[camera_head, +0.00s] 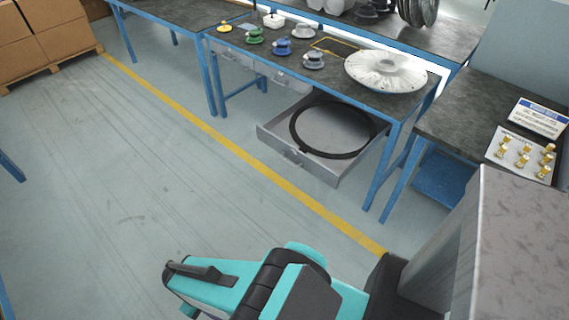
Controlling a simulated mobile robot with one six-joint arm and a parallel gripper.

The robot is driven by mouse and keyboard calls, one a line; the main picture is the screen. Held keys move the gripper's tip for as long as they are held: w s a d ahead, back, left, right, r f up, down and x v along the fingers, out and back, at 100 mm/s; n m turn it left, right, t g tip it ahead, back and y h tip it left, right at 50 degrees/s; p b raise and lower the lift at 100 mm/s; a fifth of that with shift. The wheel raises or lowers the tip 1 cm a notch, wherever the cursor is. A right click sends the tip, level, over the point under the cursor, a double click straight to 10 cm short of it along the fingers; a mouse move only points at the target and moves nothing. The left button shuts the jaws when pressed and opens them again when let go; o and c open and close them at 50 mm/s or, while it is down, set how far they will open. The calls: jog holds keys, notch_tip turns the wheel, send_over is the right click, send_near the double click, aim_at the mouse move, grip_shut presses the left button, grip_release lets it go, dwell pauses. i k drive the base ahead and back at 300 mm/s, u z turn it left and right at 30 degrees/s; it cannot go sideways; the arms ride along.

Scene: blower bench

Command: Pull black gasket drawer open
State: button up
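The gasket drawer (334,174) is a shallow grey metal tray low under the blower bench, in the middle of the view. It stands pulled out well past the bench front. A large black ring gasket (297,138) lies inside it, with its right part close to the bench leg. A small handle (293,156) shows on the drawer's front wall, and nothing touches it. My teal and black arm is folded at the bottom of the view, well apart from the drawer. I cannot make out any gripper fingers.
The blower bench (330,82) carries a pale finned disc (386,71) and several small coloured parts. Other drawers under it look shut. A side bench (461,117) on the right holds a tray of brass fittings (520,157). Floor before the drawer is clear, crossed by a yellow line (258,174).

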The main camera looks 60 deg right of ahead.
aim_at(332, 129)
jog(key=z, duration=0.1)
jog(key=i, duration=1.6)
jog(key=z, duration=1.15)
jog(key=k, duration=0.7)
